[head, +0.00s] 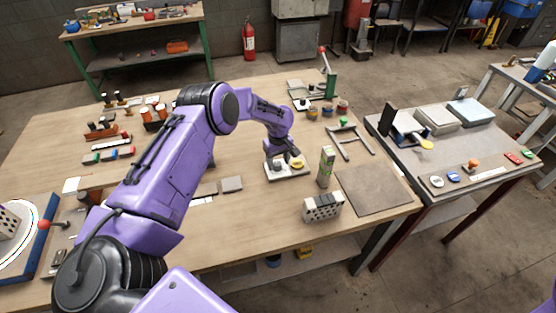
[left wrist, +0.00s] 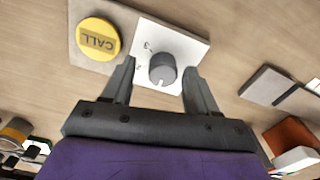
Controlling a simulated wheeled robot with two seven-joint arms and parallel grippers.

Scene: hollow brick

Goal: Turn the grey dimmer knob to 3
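The grey dimmer knob (left wrist: 162,69) sits on a white square plate (left wrist: 184,48) on the wooden table. Small dark marks show on the plate beside the knob, too blurred to read surely. My left gripper (left wrist: 160,78) is open, with one finger on each side of the knob and a gap visible at both. In the head view my left gripper (head: 289,154) reaches down over the plate (head: 284,175), partly hiding the knob. My right gripper is out of view.
A round yellow CALL button (left wrist: 97,39) stands right beside the knob's plate. A grey block (head: 231,184) lies to the left.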

